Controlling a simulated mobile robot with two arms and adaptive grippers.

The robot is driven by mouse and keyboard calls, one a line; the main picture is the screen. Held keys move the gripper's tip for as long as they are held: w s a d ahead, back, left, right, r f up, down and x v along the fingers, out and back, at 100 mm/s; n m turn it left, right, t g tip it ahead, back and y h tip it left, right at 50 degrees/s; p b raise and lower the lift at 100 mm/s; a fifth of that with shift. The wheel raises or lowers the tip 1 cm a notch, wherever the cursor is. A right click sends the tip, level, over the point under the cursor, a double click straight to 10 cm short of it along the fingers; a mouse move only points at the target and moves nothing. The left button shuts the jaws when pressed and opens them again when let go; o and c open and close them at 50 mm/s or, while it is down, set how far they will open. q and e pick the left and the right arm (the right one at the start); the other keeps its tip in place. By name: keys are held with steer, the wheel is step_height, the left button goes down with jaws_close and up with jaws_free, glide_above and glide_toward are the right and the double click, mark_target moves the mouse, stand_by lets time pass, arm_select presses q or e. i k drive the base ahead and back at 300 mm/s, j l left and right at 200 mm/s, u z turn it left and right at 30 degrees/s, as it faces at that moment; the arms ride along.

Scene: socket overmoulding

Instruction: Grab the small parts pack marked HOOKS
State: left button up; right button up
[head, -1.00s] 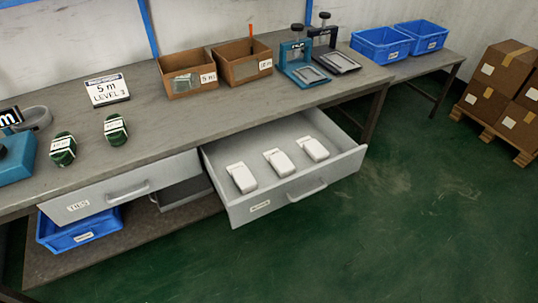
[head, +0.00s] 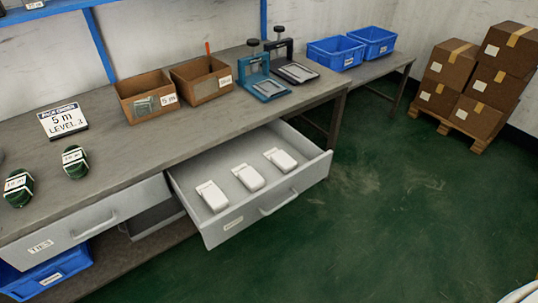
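No pack that I can read as HOOKS shows in the head view. An open drawer (head: 318,171) under the bench holds three white packs in a row: a left one (head: 213,197), a middle one (head: 249,177) and a right one (head: 281,160). Their markings are too small to read. The drawer's front label (head: 233,223) is also too small to read. A shut drawer to its left is labelled TIES (head: 41,247). Neither of my grippers can be made out in the view.
On the bench (head: 110,165) stand two cardboard boxes (head: 146,97) (head: 203,82), two green rolls (head: 75,162), a sign (head: 63,120) and two presses (head: 262,77). Blue bins (head: 336,53) stand on a farther table. Stacked cartons (head: 470,75) stand at right. The green floor before the drawer is clear.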

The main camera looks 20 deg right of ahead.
mark_target(284, 161)
steer(key=z, duration=0.3)
steer(key=i+j, duration=0.1)
steer(key=i, duration=0.2)
steer(key=i+l+u, duration=0.1)
steer(key=l, duration=0.25)
steer(key=i+l+u, duration=0.15)
steer(key=l, duration=0.25)
steer(key=l+u, duration=0.1)
steer(key=l, duration=0.25)
